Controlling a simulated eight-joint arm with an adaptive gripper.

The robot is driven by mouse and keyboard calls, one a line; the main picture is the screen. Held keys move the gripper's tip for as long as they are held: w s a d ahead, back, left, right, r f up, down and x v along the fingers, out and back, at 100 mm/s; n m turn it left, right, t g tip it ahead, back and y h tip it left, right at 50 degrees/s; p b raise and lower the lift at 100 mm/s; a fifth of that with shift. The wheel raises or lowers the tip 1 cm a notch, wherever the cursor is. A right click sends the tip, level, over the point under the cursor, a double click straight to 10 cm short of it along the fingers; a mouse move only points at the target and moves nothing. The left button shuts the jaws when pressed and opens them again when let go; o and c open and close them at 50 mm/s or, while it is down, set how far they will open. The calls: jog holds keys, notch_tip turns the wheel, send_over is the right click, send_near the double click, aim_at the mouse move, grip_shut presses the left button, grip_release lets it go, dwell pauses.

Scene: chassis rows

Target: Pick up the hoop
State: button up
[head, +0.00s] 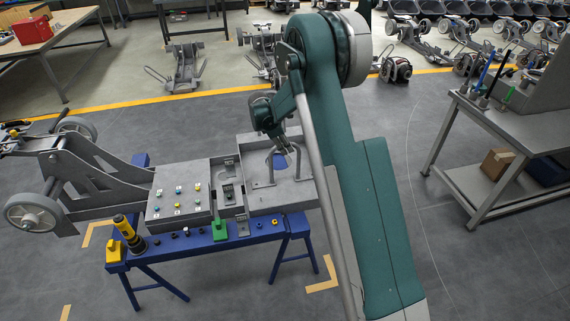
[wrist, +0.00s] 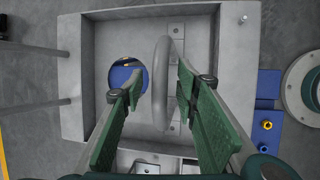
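The hoop is a grey rounded bar (wrist: 162,85), seen almost edge-on in the wrist view, standing in a grey open-topped box (wrist: 75,75). In the head view, a grey bent bar (head: 271,170) rises from the box floor below my arm. My gripper (wrist: 159,82) is open, with its green fingers on either side of the hoop and a visible gap on both sides. In the head view my gripper (head: 286,150) is over the box and small, partly hidden by my arm.
The box walls stand close around my gripper. A grey workbench (head: 510,125) stands at the right.

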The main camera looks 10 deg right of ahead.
dwell(0.3)
grip_shut()
jog(key=shift+r, duration=0.15)
jog(key=shift+r+p, duration=0.5)
jog(key=shift+r, duration=4.4)
jog(key=shift+s, duration=0.1)
